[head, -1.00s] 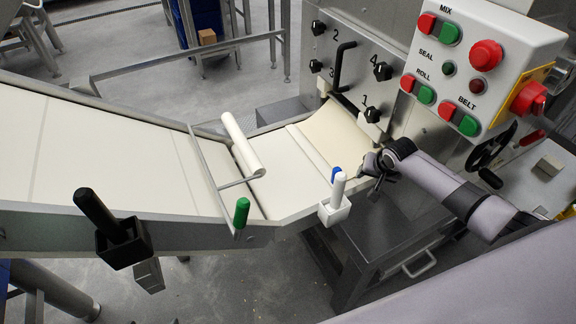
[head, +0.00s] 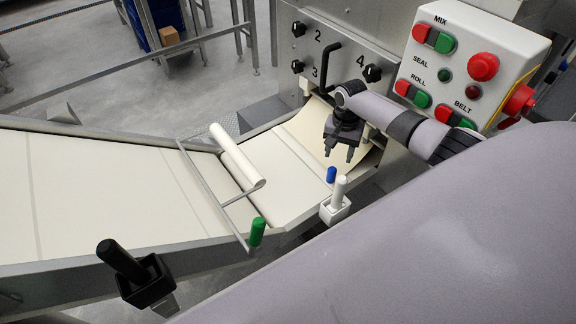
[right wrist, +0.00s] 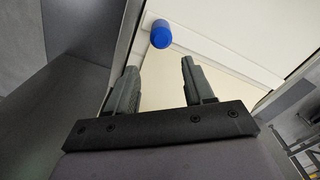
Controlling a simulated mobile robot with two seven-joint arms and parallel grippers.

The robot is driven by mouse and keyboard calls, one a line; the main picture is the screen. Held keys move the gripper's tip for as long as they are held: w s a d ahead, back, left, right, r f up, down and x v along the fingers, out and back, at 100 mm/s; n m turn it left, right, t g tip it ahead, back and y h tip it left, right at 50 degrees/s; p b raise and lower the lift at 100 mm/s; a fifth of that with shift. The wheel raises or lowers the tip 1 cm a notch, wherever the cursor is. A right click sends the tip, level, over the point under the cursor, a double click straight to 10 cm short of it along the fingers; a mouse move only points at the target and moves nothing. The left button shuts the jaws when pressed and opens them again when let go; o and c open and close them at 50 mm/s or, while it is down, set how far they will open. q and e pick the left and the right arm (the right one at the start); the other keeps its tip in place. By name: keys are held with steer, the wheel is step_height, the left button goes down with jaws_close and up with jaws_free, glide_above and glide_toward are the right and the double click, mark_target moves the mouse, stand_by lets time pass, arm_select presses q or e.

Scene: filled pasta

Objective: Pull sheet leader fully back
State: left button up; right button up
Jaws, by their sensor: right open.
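The cream dough sheet (head: 305,122) comes down from the machine onto the right end of the belt. Its leading edge has a pale bar across it, with a blue knob (head: 331,174) at the near end. The blue knob also shows in the right wrist view (right wrist: 161,34), beyond the fingers. My right gripper (head: 339,158) points down over the sheet, just behind the blue knob. It is open, and its fingers are apart with nothing between them in the right wrist view (right wrist: 162,85). My left gripper is not in view.
A white-handled clamp (head: 338,200) stands on the near rail beside the blue knob. The control box (head: 470,65) is at the upper right.

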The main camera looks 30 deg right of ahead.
mark_target(329, 171)
steer(key=f+b, duration=0.1)
steer(key=f, duration=0.1)
steer(key=f+b, duration=0.2)
steer(key=s+f+b, duration=0.1)
steer(key=f+b, duration=0.1)
steer(key=shift+d+f, duration=0.1)
steer(key=shift+f, duration=0.3)
steer(key=shift+a+f, duration=0.1)
steer(key=shift+a, duration=0.15)
steer(key=a, duration=0.3)
steer(key=shift+s+a+p, duration=0.1)
steer(key=shift+a+p, duration=0.1)
steer(key=shift+p, duration=0.1)
steer(key=a+b, duration=0.1)
steer(key=a, duration=0.4)
steer(key=shift+b, duration=0.4)
steer(key=a+b, duration=0.2)
steer(key=b, duration=0.1)
steer(key=a+b, duration=0.1)
steer(key=b, duration=0.1)
steer(key=shift+w, duration=0.25)
steer(key=s+a+b, duration=0.1)
steer(key=a+b, duration=0.1)
steer(key=b, duration=0.3)
steer(key=shift+s+f, duration=0.1)
steer(key=shift+s, duration=0.05)
step_height(329, 171, up, 8)
steer(key=p, duration=0.2)
steer(key=shift+f, duration=0.15)
